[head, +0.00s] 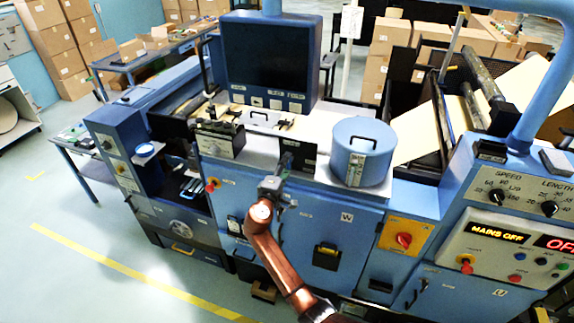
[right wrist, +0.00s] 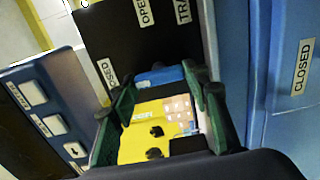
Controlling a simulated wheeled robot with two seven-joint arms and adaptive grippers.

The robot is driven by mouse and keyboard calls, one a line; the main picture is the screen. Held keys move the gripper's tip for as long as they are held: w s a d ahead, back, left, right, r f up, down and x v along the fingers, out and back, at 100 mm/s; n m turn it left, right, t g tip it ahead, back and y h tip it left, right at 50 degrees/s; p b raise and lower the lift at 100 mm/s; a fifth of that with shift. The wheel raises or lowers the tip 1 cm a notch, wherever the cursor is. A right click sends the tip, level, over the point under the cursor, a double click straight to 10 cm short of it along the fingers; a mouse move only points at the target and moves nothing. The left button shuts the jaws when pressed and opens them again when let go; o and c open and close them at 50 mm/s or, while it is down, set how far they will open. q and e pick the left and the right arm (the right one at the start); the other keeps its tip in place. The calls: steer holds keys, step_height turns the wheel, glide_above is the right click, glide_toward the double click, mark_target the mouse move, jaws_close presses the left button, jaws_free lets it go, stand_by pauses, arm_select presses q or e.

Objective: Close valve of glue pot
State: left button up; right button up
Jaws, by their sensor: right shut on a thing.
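The glue pot (head: 362,152) is a blue drum with a black lid handle, standing on the light worktop in the head view. To its left is a black plate (head: 308,158). My right gripper (head: 286,163) is in front of this plate, left of the pot. In the right wrist view its dark green fingers (right wrist: 165,92) are closed in on a small blue piece (right wrist: 160,76), apparently the valve's handle. The black plate (right wrist: 135,40) behind it carries OPEN and CLOSED labels. The valve's body and exact angle are hidden. My left gripper is out of view.
A dark screen housing (head: 270,60) stands behind the worktop. A control panel (head: 510,225) reading MAINS OFF is at the right, with an orange switch plate (head: 405,238) beside it. The floor (head: 100,220) at the left is clear.

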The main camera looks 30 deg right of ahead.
steer(key=shift+a, duration=0.1)
steer(key=o, duration=1.1)
steer(key=shift+w, duration=0.1)
steer(key=shift+o, duration=0.3)
steer(key=v, duration=1.2)
steer(key=shift+f, duration=0.1)
